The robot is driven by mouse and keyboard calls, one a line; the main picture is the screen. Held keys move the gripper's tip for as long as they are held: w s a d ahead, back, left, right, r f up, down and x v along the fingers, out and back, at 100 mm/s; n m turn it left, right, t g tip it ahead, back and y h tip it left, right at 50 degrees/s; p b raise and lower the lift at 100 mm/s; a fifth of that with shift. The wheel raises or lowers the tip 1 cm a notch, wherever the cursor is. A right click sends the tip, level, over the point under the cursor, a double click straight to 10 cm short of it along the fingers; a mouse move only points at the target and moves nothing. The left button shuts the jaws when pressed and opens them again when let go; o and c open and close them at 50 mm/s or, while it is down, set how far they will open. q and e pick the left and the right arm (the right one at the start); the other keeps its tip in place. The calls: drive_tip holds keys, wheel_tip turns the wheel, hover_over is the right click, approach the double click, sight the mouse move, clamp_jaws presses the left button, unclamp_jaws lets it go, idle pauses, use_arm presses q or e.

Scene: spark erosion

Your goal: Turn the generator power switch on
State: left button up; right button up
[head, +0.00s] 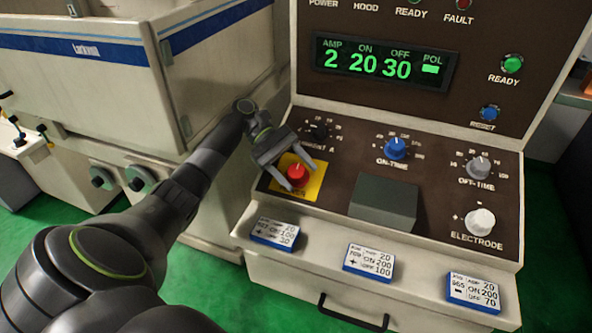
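The generator's control panel (345,165) is dark brown in a cream housing. I cannot pick out a switch marked for power; a POWER label (323,4) shows at the top edge, and what is above it is cut off. The display (382,64) is lit green with 2, 20, 30 and a minus bar. My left gripper (304,176) is open and empty. Its fingers are spread above and beside a red mushroom button (298,174) on a yellow plate (311,188); I cannot tell whether they touch it. My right gripper is not in view.
Knobs for on-time (395,149), off-time (479,167) and electrode (480,221) are on the panel. A grey box (384,203) stands on its front part. Three setting cards (368,262) lie along the ledge. A cream machine tank (185,85) stands close behind my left arm.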

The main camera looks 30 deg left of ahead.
sight(291, 166)
use_arm(q)
drive_tip(key=shift+a, duration=0.1)
drive_tip(key=shift+w+a+r, duration=0.1)
drive_tip(key=shift+a+r, duration=0.05)
drive_tip(key=shift+a, duration=0.15)
drive_tip(key=b+v, duration=0.1)
drive_tip(key=v, duration=0.2)
drive_tip(key=shift+a+b, duration=0.1)
drive_tip(key=shift+b, duration=0.3)
drive_tip(key=shift+w+a+r+p, duration=0.1)
drive_tip(key=shift+a+r+p, duration=0.35)
drive_tip(key=shift+a+r, duration=0.15)
drive_tip(key=a+r+p, duration=0.1)
drive_tip(key=p, duration=0.3)
drive_tip(key=shift+w, duration=0.15)
drive_tip(key=shift+a+f+p, duration=0.2)
drive_tip(key=shift+a+p, duration=0.15)
drive_tip(key=shift+p, duration=0.75)
drive_tip(key=shift+f, duration=0.15)
